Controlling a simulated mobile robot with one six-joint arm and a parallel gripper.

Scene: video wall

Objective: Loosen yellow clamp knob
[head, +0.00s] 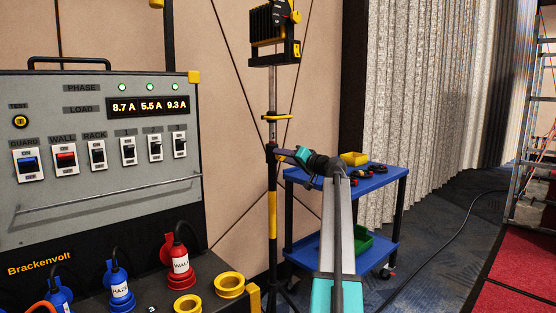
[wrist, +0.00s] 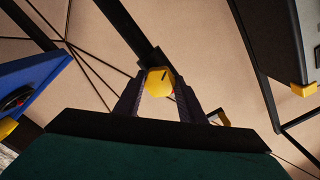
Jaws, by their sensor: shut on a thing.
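The yellow clamp knob (wrist: 158,80) shows in the wrist view as a faceted yellow piece with a dark mark, between the tips of my two dark fingers. My gripper (wrist: 160,92) is shut on it, with a finger on each side. In the head view my gripper (head: 283,153) reaches left to the black and yellow stand (head: 272,215), just below its yellow collar (head: 277,117). The knob is mostly hidden by my fingers in that view. The stand is upright and carries a black lamp (head: 270,25) at its top.
A grey power panel (head: 100,130) with switches stands at the left, with red and blue plugs (head: 180,260) before it. A cable crosses the carpet at the right, near a ladder (head: 530,120).

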